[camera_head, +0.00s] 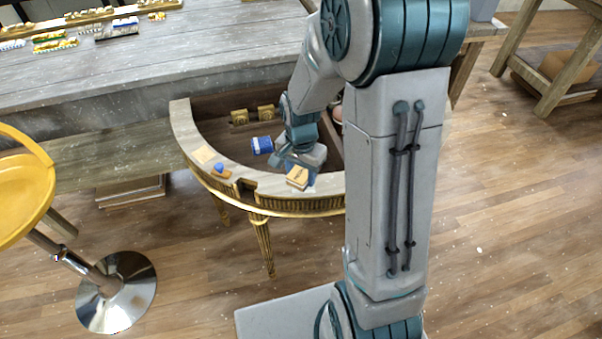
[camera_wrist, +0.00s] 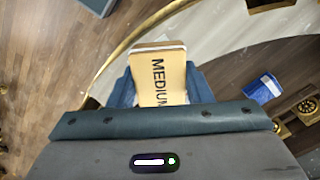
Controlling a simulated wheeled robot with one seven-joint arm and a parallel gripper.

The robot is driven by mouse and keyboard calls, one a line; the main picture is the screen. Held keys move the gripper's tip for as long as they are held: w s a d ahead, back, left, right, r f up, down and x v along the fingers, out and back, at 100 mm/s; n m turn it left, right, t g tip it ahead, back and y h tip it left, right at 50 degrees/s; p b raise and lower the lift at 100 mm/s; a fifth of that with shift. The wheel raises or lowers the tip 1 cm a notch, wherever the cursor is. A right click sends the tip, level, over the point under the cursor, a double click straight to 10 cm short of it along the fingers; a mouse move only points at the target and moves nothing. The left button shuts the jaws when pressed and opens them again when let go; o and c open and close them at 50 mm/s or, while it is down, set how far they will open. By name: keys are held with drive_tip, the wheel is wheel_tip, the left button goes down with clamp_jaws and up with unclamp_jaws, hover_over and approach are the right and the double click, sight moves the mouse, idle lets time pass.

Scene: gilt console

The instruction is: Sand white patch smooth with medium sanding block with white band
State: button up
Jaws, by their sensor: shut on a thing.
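A tan sanding block (camera_wrist: 158,75) lettered MEDIUM, with a pale band near its far end, is between the blue fingers of my gripper (camera_wrist: 162,92) in the wrist view. My gripper is shut on it. In the head view the block (camera_head: 297,176) is at the front right of the curved console rim, below my gripper (camera_head: 302,163). The block is over the pale top of the console (camera_head: 262,188); I cannot tell whether it touches. I cannot make out a white patch; the block and gripper cover part of the rim.
A yellow stool (camera_head: 22,180) stands left. The floor in front is clear.

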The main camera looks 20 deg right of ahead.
drive_tip(key=shift+r+p, duration=1.75)
drive_tip(key=shift+r, duration=0.95)
drive_tip(key=shift+s+d+f, duration=0.1)
drive_tip(key=shift+s+d, duration=0.05)
drive_tip(key=shift+d, duration=0.45)
drive_tip(key=shift+r+p, duration=0.25)
drive_tip(key=shift+p, duration=1.25)
drive_tip(key=shift+f, duration=0.1)
